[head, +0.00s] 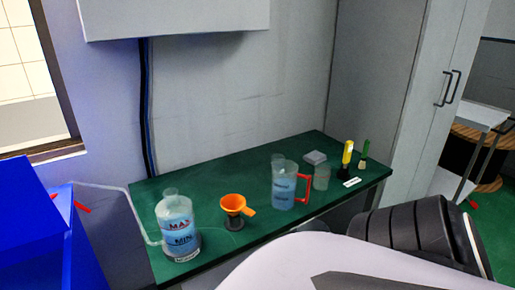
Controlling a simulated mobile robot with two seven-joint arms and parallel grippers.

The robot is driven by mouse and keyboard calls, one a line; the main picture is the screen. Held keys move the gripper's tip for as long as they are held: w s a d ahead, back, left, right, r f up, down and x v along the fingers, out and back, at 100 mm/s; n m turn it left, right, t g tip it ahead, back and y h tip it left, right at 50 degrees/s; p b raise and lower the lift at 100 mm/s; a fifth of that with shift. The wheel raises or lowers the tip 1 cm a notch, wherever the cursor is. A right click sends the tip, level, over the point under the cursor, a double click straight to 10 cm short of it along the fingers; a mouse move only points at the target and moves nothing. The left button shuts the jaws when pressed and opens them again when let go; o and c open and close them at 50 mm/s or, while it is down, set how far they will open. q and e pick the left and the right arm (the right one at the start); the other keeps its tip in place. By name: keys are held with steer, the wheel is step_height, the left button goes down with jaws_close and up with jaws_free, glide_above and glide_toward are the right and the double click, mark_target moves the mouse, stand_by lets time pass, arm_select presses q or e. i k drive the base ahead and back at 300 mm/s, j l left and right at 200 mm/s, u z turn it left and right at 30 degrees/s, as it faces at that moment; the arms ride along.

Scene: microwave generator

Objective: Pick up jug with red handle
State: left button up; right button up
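The jug with the red handle (283,186) stands upright on the green table, near the middle. It is clear, with bluish liquid and dark lettering. Its red handle (304,189) points right. One of my arms crosses the lower right of the head view, in front of the table. No gripper fingers show in the head view, and nothing touches the jug.
A bottle marked MAX and MIN (178,228) and an orange funnel (236,206) stand left of the jug. A small clear beaker (321,174) is close on its right. A grey cabinet (415,110) borders the table (262,237).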

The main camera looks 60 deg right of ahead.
mark_target(291, 188)
steer(key=z, duration=2.15)
